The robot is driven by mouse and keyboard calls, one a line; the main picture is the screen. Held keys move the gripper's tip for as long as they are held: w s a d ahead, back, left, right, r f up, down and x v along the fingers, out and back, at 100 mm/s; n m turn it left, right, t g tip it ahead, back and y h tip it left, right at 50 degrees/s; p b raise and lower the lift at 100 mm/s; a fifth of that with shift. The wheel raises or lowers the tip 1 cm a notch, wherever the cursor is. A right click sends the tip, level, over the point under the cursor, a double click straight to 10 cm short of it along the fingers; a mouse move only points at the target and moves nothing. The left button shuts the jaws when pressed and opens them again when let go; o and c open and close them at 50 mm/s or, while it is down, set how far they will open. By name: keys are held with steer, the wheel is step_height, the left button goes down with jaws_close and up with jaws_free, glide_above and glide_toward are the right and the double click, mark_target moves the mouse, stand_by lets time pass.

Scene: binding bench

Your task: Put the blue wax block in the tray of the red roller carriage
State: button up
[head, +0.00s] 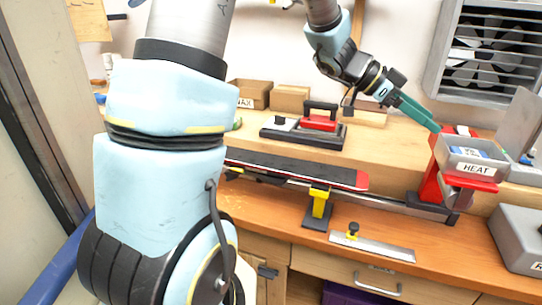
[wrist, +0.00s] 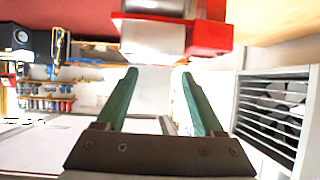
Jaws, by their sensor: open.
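The red roller carriage (head: 430,185) stands at the right end of the long rail on the bench. A grey tray (head: 447,160) with a HEAT label sits on it. A blue block (head: 463,152) with white on it, likely the wax block, lies inside the tray. My gripper (head: 436,126) is just above and left of the tray, its teal fingers pointing down to the right. In the wrist view my gripper (wrist: 157,75) has its fingers apart with nothing between them. The red carriage (wrist: 210,38) and a pale tray side show beyond the fingertips; no block is visible there.
A black and red press-like tool (head: 318,125) and cardboard boxes (head: 290,98) stand at the back. A yellow clamp (head: 319,203) and a metal straightedge (head: 372,247) are near the front edge. A grey box (head: 520,240) is at the right. A fan vent (head: 485,60) is on the wall.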

steer(key=w+a+f+n+t+y, duration=0.2)
steer(key=w+a+n+t+y, duration=0.2)
steer(key=w+a+n+t, duration=0.85)
steer(key=a+f+n+y, duration=0.1)
steer(key=a+f+y, duration=0.1)
steer(key=a, duration=0.5)
steer(key=s+a+f+n+g+y, duration=0.1)
steer(key=a+f+n+y, duration=0.1)
steer(key=a, duration=0.5)
steer(key=a+f+n+g+y, duration=0.1)
steer(key=a+f+y, duration=0.1)
steer(key=a, duration=0.5)
steer(key=shift+s+a+f+g+y, duration=0.1)
steer(key=shift+s+f+g+y, duration=0.2)
steer(key=shift+y, duration=0.1)
steer(key=s+a+f+n+g, duration=0.1)
steer(key=s+a+n+g, duration=0.1)
steer(key=s, duration=0.4)
steer(key=s+a+f+n+g, duration=0.2)
steer(key=s+a, duration=0.1)
steer(key=s, duration=0.3)
steer(key=shift+a+f+y, duration=0.2)
steer(key=shift+a+y, duration=0.05)
steer(key=shift+y, duration=0.15)
steer(key=shift+w+g, duration=0.1)
steer(key=shift+g, duration=0.15)
